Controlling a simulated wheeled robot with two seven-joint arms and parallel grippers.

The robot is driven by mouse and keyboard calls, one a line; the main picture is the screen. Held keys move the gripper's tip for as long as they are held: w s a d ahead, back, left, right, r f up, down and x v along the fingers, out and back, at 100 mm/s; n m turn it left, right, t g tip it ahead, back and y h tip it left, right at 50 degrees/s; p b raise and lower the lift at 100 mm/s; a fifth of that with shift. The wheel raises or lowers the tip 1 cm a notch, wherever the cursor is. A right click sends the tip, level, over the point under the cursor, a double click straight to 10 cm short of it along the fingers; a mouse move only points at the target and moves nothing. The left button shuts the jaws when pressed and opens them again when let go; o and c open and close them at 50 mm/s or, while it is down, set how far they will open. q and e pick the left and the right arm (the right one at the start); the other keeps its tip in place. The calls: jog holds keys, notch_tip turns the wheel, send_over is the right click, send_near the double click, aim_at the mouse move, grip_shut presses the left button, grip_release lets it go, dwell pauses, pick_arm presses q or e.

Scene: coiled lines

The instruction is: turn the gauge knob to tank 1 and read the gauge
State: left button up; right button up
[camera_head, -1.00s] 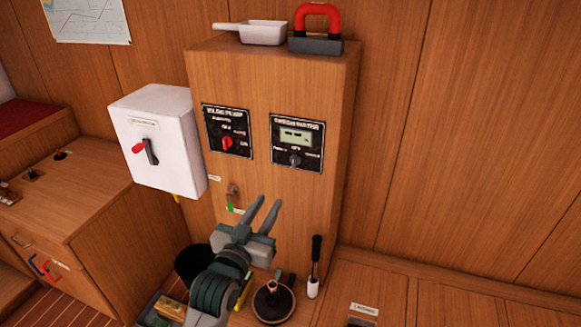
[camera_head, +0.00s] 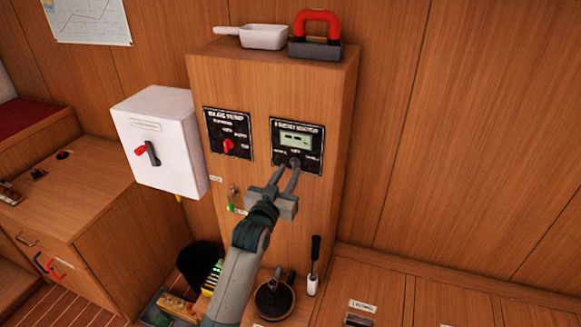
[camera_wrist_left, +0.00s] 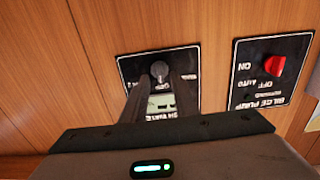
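The gauge panel (camera_head: 297,146) is a black plate with a pale display (camera_head: 296,138), on the front of the wooden cabinet. Its dark round knob (camera_head: 295,163) sits below the display. The display's reading is too small to make out. My left gripper (camera_head: 285,168) is at the panel's lower edge, fingers spread and pointing at the knob. In the left wrist view the panel (camera_wrist_left: 125,68) appears upside down, and the knob (camera_wrist_left: 159,70) shows between the fingertips (camera_wrist_left: 160,82). I cannot tell whether they touch it. My right gripper is not in view.
The bilge pump panel (camera_head: 228,134) with a red knob is left of the gauge. A white switch box (camera_head: 160,175) is further left. A white scoop (camera_head: 262,37) and a red-handled tool (camera_head: 317,32) lie on the cabinet (camera_head: 215,65). A small key-like item (camera_head: 232,195) hangs below.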

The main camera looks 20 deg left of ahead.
aim_at(294, 164)
pick_arm(q)
jog(key=shift+w, duration=1.25)
grip_shut()
jog(key=shift+n+p, duration=0.4)
jog(key=n+p, duration=0.1)
jog(key=n, duration=0.2)
jog(key=shift+a+n+p, duration=0.1)
jog(key=shift+n+p, duration=1.05)
jog(key=shift+n, duration=1.45)
jog(key=shift+f, duration=0.1)
